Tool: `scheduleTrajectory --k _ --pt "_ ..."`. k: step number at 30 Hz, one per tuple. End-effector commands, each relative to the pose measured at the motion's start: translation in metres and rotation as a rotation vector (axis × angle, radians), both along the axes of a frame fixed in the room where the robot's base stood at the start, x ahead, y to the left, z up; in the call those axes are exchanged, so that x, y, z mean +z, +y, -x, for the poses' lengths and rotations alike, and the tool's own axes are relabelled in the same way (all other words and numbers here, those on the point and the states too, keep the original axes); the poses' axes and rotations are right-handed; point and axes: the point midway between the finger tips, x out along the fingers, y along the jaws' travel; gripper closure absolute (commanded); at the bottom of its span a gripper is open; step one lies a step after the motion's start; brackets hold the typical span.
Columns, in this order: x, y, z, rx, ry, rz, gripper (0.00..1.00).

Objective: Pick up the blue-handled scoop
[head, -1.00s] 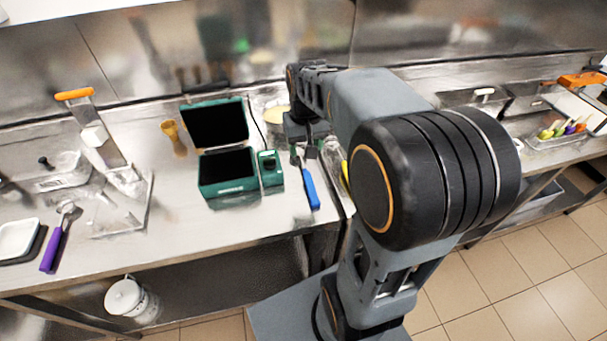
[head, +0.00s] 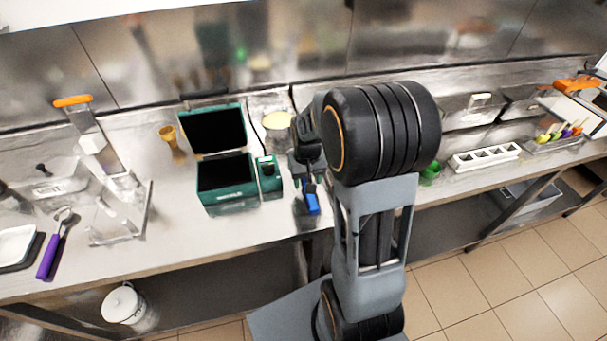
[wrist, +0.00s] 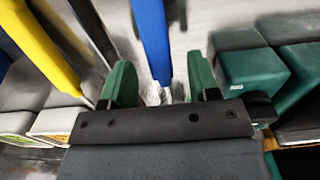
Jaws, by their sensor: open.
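The blue-handled scoop lies on the steel counter right of the green box; its blue handle (head: 312,204) shows below my gripper (head: 306,182) in the head view, the rest hidden behind the arm. In the wrist view the blue handle (wrist: 152,38) runs down between the two green fingertips of my gripper (wrist: 160,84). The fingers are apart, with a gap visible on each side of the handle. The scoop's far end is blurred and mostly hidden by the gripper body.
The open green box (head: 227,198) and a small green device (head: 269,174) stand just left of the gripper. A yellow handle (wrist: 38,45) lies at the left of the wrist view. A purple-handled tool (head: 48,257) lies far left. The counter's front middle is clear.

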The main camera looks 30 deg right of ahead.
Motion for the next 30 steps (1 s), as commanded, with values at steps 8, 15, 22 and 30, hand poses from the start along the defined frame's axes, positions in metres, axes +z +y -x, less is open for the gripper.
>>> scheduleTrajectory --k 8,15,22,30 --pt "-0.028 0.000 0.001 0.000 0.000 0.000 0.45" --pt "-0.030 0.000 0.001 0.000 -0.001 0.000 0.45" --pt "-0.030 0.000 0.001 0.000 -0.001 0.000 0.63" --pt "-0.030 0.000 0.001 0.000 -0.001 0.000 0.89"
